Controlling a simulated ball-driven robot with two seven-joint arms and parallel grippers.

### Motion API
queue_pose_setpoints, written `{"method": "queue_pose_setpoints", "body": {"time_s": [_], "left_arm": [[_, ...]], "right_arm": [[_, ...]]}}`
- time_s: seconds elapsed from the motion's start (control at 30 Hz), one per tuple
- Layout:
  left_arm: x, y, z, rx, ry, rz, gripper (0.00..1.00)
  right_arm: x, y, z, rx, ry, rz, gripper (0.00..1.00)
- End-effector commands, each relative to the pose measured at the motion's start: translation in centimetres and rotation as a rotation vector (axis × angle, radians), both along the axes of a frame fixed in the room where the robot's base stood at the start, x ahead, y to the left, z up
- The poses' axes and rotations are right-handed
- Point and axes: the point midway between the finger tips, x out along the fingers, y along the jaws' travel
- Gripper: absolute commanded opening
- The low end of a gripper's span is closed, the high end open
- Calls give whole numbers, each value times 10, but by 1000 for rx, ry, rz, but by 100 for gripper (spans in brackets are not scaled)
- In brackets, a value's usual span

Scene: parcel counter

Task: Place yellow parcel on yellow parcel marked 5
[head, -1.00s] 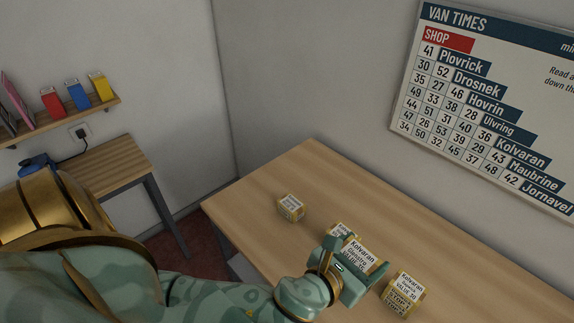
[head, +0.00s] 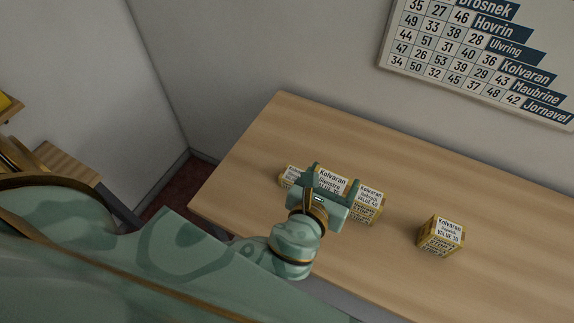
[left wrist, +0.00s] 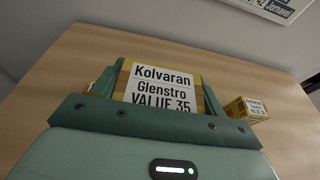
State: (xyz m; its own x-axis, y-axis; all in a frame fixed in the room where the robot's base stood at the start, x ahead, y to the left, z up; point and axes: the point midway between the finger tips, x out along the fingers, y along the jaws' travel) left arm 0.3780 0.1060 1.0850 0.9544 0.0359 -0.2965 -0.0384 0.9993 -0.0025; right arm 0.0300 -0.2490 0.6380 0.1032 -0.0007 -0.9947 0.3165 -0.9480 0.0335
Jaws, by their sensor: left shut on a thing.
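My left gripper (head: 325,190) is shut on a yellow parcel (head: 332,180) with a white label. In the left wrist view the held parcel (left wrist: 163,84) reads "Kolvaran Glenstro VALUE 35". A second yellow parcel (head: 289,176) shows just left of the gripper, partly hidden by it. A third (head: 370,200) shows just right of the gripper, partly covered. A fourth (head: 441,236) stands apart, farther right. The values on these three are too small to read surely. Whether the held parcel touches any of them I cannot tell. My right gripper is out of view.
The wooden table (head: 420,180) is clear behind the parcels, up to the wall. A van times board (head: 480,65) hangs on that wall. A smaller wooden side table (head: 66,163) is at the left, partly hidden by my arm.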

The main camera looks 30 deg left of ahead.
Motion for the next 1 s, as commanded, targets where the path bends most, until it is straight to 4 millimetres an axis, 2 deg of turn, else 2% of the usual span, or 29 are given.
{"method": "queue_pose_setpoints", "body": {"time_s": [0.17,0.27,0.57,0.6,0.8,1.0], "left_arm": [[6,13,-5,3,-1,18,46],[17,29,-13,4,-3,21,46],[55,82,-42,4,-1,21,46],[58,86,-52,5,1,19,46],[72,106,-82,3,0,20,46],[78,113,-91,1,-1,19,46]], "right_arm": [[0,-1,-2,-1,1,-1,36],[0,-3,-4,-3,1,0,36],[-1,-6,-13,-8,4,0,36],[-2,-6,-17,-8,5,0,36],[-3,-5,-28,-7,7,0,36],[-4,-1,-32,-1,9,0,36]]}}
